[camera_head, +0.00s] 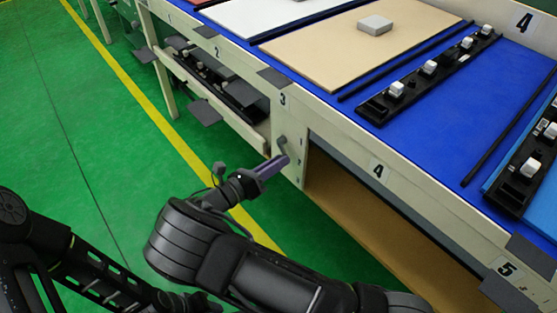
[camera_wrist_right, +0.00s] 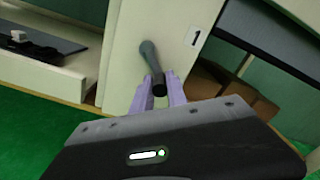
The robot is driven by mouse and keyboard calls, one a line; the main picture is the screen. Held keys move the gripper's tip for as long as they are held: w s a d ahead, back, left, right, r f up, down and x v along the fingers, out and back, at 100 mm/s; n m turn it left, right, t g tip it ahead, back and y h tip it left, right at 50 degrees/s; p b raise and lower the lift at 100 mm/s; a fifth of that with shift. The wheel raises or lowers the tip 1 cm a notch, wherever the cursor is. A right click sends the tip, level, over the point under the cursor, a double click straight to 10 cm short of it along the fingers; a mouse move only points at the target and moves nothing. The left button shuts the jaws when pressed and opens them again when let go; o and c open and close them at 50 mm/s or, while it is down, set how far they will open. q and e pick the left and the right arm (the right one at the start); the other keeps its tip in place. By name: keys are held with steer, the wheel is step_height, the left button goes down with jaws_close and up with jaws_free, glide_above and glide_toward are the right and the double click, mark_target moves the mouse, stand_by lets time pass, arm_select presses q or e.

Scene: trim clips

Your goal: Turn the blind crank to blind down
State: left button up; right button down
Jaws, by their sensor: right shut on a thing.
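The blind crank (camera_head: 282,142) is a small grey lever on the cream post between sections 3 and 4. In the right wrist view the crank (camera_wrist_right: 150,58) slants down from the post to a dark rounded handle end. My right gripper (camera_head: 274,167) is at the post with its purple fingers on the crank handle. In the wrist view the right gripper (camera_wrist_right: 160,90) has one finger on each side of the handle end and is shut on it. My left arm shows at the lower left, but its gripper is not in view. I cannot clearly make out the blind.
The blue-topped workbench (camera_head: 430,130) carries a tan board (camera_head: 350,50), a small grey block (camera_head: 375,25) and black racks with white clips (camera_head: 430,72). Below is an open bay with a tan shelf (camera_head: 350,210). Green floor with a yellow line (camera_head: 150,105) lies left of the bench.

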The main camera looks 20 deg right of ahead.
steer(key=shift+w+a+f+m, duration=0.1)
steer(key=shift+w+f+m, duration=0.05)
steer(key=shift+m, duration=0.4)
steer(key=shift+w+f+m, duration=0.1)
steer(key=shift+w+m, duration=0.05)
steer(key=shift+m, duration=0.4)
steer(key=c, duration=1.3)
jaws_free()
steer(key=shift+a, duration=0.15)
steer(key=p+v, duration=0.1)
steer(key=v, duration=0.6)
steer(key=shift+a, duration=0.25)
